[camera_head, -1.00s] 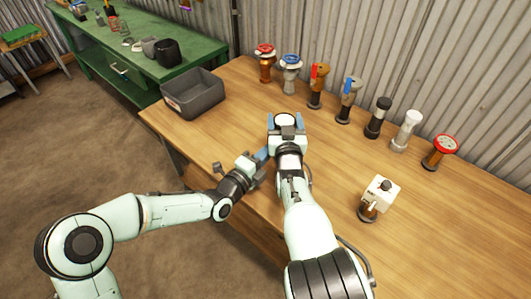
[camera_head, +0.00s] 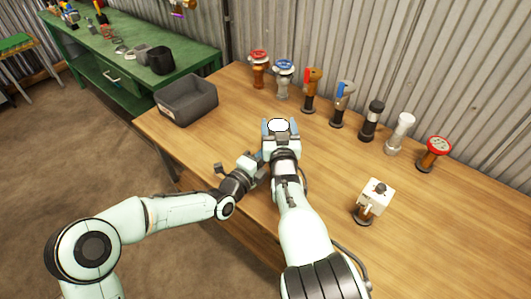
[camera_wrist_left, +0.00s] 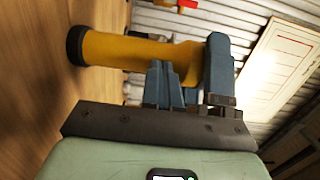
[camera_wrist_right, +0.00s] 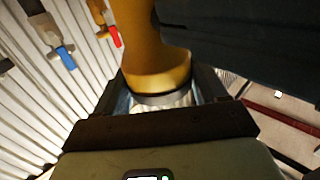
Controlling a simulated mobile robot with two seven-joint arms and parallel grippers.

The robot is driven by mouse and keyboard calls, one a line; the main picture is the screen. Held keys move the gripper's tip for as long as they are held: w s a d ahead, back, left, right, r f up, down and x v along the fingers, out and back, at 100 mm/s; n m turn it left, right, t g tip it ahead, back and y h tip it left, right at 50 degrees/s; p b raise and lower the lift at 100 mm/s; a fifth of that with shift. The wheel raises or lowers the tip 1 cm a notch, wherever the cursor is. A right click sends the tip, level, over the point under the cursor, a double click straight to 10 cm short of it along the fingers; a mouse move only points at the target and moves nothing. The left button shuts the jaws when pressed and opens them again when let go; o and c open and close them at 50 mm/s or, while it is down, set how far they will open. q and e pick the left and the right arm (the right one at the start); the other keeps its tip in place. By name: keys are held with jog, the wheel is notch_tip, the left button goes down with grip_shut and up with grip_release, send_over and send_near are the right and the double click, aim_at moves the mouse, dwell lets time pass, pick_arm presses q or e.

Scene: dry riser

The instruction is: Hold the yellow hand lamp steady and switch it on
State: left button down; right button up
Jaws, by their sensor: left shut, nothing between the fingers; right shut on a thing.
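The yellow hand lamp shows only its bright white round face (camera_head: 279,125) in the head view. My right gripper (camera_head: 280,129) is shut around its upper end. The lamp's yellow body (camera_wrist_right: 160,62) and grey end ring lie between the right fingers in the right wrist view. In the left wrist view the yellow barrel (camera_wrist_left: 125,48) ends in a black base on the wood. My left gripper (camera_wrist_left: 163,72) is shut and empty, its fingertips beside the barrel; whether they touch it is unclear. In the head view those fingertips are hidden behind my right wrist.
A grey bin (camera_head: 187,100) stands at the table's left end. Several valves and fittings stand along the back, including a red-topped one (camera_head: 433,153). A white box-shaped fitting (camera_head: 374,196) stands right of my right arm. The table front right is clear.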

pick_arm(q)
jog(key=v, duration=0.6)
dwell(0.3)
pick_arm(e)
jog(key=o, duration=1.3)
pick_arm(q)
jog(key=shift+s, duration=0.1)
pick_arm(e)
jog(key=shift+o, duration=0.2)
jog(key=s+d, duration=0.1)
jog(key=s, duration=1.1)
jog(key=shift+d, duration=0.2)
